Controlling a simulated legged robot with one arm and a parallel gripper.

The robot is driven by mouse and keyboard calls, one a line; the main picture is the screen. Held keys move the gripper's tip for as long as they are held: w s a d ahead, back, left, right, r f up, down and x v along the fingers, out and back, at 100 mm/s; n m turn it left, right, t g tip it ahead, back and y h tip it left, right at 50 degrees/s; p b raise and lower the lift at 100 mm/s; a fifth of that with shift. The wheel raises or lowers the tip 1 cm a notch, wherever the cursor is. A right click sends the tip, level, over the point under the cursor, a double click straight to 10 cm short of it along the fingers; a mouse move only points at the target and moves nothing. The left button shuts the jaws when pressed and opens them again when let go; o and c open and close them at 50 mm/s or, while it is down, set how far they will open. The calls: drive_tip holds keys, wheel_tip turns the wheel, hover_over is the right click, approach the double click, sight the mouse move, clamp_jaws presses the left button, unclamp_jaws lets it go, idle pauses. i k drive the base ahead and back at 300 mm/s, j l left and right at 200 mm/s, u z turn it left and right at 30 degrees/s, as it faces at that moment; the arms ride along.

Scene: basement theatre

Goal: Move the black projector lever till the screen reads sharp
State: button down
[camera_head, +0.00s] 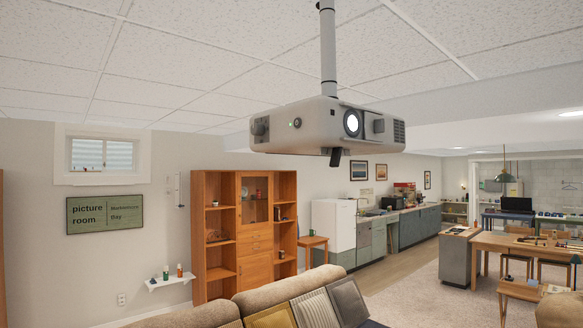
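A light grey projector (320,126) hangs from the ceiling on a pole (328,60), at the upper middle of the view. Its lens (351,123) glows white and faces me. A small black lever (336,157) juts down from the projector's underside, below the lens. The projected screen is not in view. My gripper is not in view.
A tan sofa (289,289) with several cushions stands below the projector. An orange-brown wooden cabinet (255,272) is behind it. A wooden table (520,247) stands at the right. The air around the projector is clear below the ceiling.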

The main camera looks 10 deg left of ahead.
sight(336, 152)
drive_tip(key=i+j+u, duration=0.2)
drive_tip(key=u, duration=0.2)
drive_tip(key=i+j+u, duration=0.15)
drive_tip(key=u, duration=0.25)
drive_tip(key=i+u, duration=0.4)
drive_tip(key=i+l+z, duration=0.1)
drive_tip(key=i+z, duration=0.7)
drive_tip(key=z, duration=0.15)
drive_tip(key=i+j+z, duration=0.2)
drive_tip(key=i+z, duration=0.25)
drive_tip(key=i+l+z, duration=0.25)
drive_tip(key=i+z, duration=0.2)
drive_tip(key=i+l+z, duration=0.1)
drive_tip(key=i+z, duration=0.35)
drive_tip(key=i, duration=0.15)
drive_tip(key=i+j+z, duration=0.15)
drive_tip(key=i+z, duration=0.3)
drive_tip(key=i+u, duration=0.2)
drive_tip(key=u, duration=0.2)
drive_tip(key=i+l+u, duration=0.15)
drive_tip(key=u, duration=0.3)
drive_tip(key=i+l+u, duration=0.2)
drive_tip(key=u, duration=0.2)
drive_tip(key=i+u, duration=0.1)
drive_tip(key=u, duration=1.9)
